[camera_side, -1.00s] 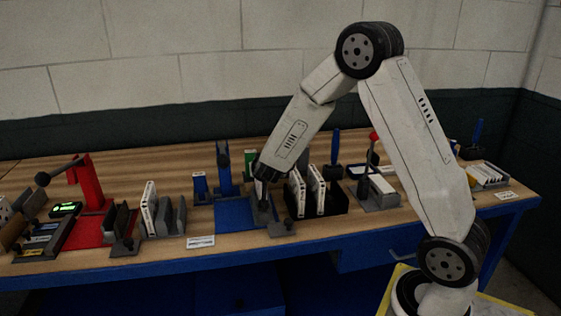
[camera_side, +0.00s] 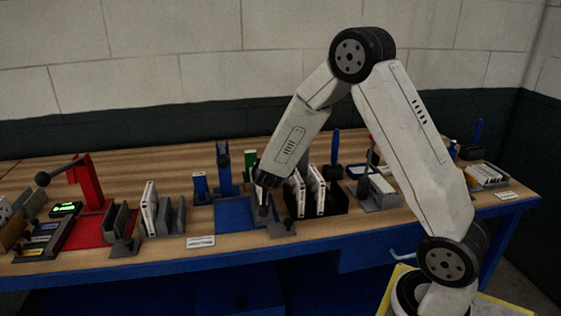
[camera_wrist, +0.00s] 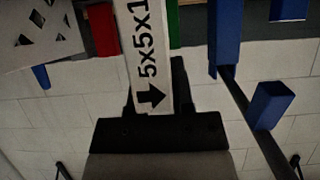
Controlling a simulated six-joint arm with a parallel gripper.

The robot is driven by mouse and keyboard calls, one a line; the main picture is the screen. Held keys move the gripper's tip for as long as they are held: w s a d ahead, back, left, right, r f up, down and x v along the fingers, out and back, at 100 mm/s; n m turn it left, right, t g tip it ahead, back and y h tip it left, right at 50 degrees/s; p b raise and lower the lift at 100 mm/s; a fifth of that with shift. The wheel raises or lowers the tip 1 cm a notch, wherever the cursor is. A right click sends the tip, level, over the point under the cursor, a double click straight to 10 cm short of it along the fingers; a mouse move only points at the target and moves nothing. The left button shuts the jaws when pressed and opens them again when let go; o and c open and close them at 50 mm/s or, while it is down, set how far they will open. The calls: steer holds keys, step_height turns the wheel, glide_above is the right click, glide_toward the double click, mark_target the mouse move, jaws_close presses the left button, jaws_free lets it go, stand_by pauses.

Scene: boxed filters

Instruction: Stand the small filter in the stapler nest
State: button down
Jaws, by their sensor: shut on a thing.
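My gripper (camera_side: 265,186) is at the right side of the blue mat (camera_side: 232,217) in the side view, low over a grey fixture (camera_side: 281,228) that may be the nest. In the wrist view my gripper (camera_wrist: 155,95) is shut on the small filter (camera_wrist: 148,50), a white slab marked "5x5x1" with an arrow. The filter stands between the two dark fingers. In the side view the fingers and the grey fixture largely hide it, so I cannot tell whether it touches the fixture. A blue upright tool (camera_side: 223,165) stands behind the mat.
A black bin (camera_side: 335,204) with white filters (camera_side: 317,190) stands close to the right of my gripper. At left are a grey slotted holder (camera_side: 178,216) with a white filter (camera_side: 149,208), and a red press (camera_side: 88,180). A white label (camera_side: 201,241) lies at the front edge.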

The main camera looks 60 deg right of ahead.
steer(key=shift+f, duration=0.95)
stand_by(0.5)
steer(key=shift+c, duration=2)
jaws_free()
steer(key=v, duration=0.8)
steer(key=shift+f, duration=0.1)
